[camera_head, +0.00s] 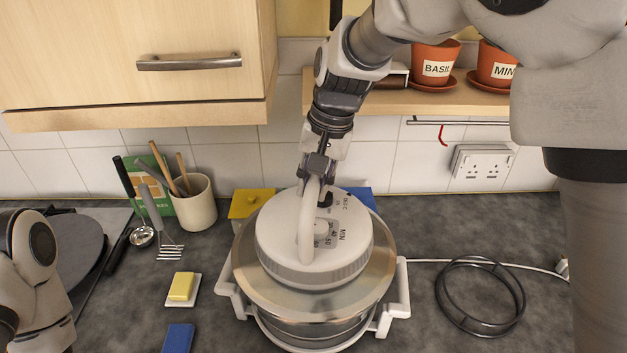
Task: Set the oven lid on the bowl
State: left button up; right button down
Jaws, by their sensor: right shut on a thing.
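The oven lid (275,247) is a round, off-white, thick disc with a raised arched handle and printed dial marks such as "MIN" on top. A wide metal rim shows around it, and it sits over the steel bowl (315,331), whose side shows below. I cannot tell from above whether the lid touches the bowl. My right gripper (318,184) comes down from above and is shut on the lid's handle. Part of the handle's far end is hidden by the fingers. My left arm shows at the lower left edge, but its gripper is out of the picture.
A white stand with side handles (398,290) surrounds the bowl. A black coiled ring (480,297) and white cable lie to the right. Butter (182,286) on a dish, a blue block (178,338) and a utensil pot (196,205) are on the left. A cupboard (130,60) overhangs behind.

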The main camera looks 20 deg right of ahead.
jog(key=shift+f, duration=0.25)
jog(key=c, duration=0.9)
grip_release()
jog(key=shift+s, duration=0.1)
notch_tip(320, 180, up, 12)
jog(key=s+d, duration=0.1)
jog(key=d, duration=0.1)
jog(key=shift+f, duration=0.1)
